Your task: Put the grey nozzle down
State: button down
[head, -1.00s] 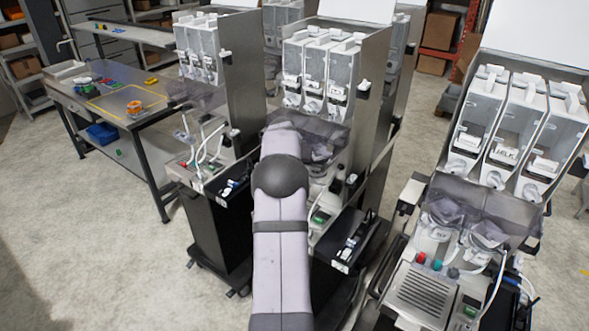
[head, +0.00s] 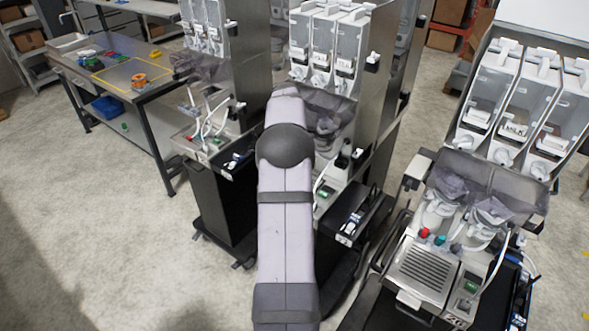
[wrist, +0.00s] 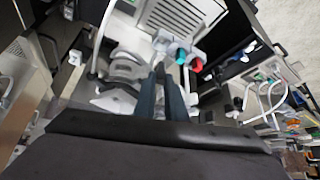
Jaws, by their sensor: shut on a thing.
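My gripper (wrist: 160,80) shows in the wrist view, with two dark blue-grey fingers close together, shut on the grey nozzle (wrist: 161,67). The nozzle is small, and the fingers hide most of it. A teal nozzle (wrist: 181,57) and a red nozzle (wrist: 197,65) stand close beside the fingertips, to their right. I cannot tell whether the grey nozzle touches the surface below. In the head view my arm covers the middle dispenser machine (head: 385,90), and my gripper is hidden behind it.
A slatted grey tray (wrist: 185,18) lies past the nozzles, and white dispensing parts (wrist: 115,98) stand left of the fingers. A workbench (head: 125,75) stands at far left. Open floor (head: 90,220) lies in front.

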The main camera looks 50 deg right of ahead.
jog(key=a+b, duration=0.1)
jog(key=b, duration=0.3)
jog(key=w+a+f+b, duration=0.1)
jog(key=a+b, duration=0.1)
jog(key=b, duration=0.3)
jog(key=a+f+b, duration=0.1)
jog(key=b, duration=0.3)
jog(key=shift+w+a+f, duration=0.15)
jog(key=shift+a+f, duration=0.05)
jog(key=shift+a, duration=0.05)
notch_tip(320, 180, down, 18)
jog(key=p, duration=0.3)
